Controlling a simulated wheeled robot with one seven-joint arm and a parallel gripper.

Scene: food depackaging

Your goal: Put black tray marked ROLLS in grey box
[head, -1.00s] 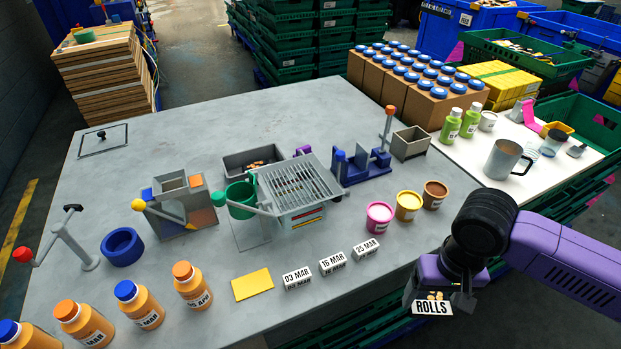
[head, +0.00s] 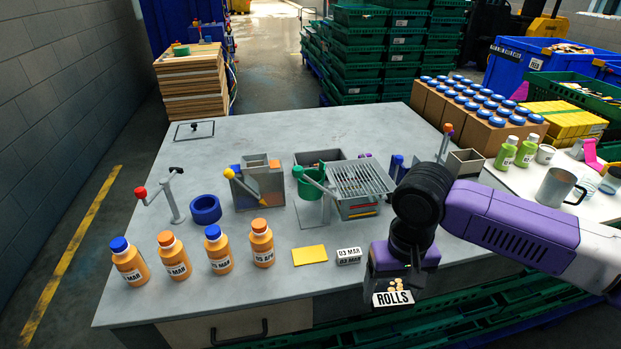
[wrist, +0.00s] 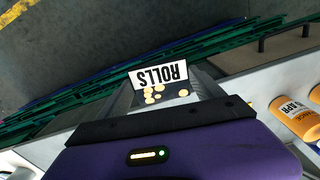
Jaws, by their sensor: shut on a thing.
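My gripper (head: 396,270) is shut on the black tray with its white ROLLS label (head: 393,298). It holds the tray in front of the table's near edge. In the wrist view the tray (wrist: 158,78) sits between the jaws, with several small pale round pieces visible beside the label. Two open grey boxes show in the head view: a small one (head: 465,163) at the table's back right and a wider one (head: 304,158) behind the green cup. I cannot tell which is the task's grey box.
A slotted grey rack (head: 360,180), a green cup (head: 311,184) and a grey stand with a yellow lever (head: 258,185) fill the table's middle. Several orange bottles (head: 170,256) line the front left. A yellow card (head: 309,255) lies near the front. The back left surface is mostly clear.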

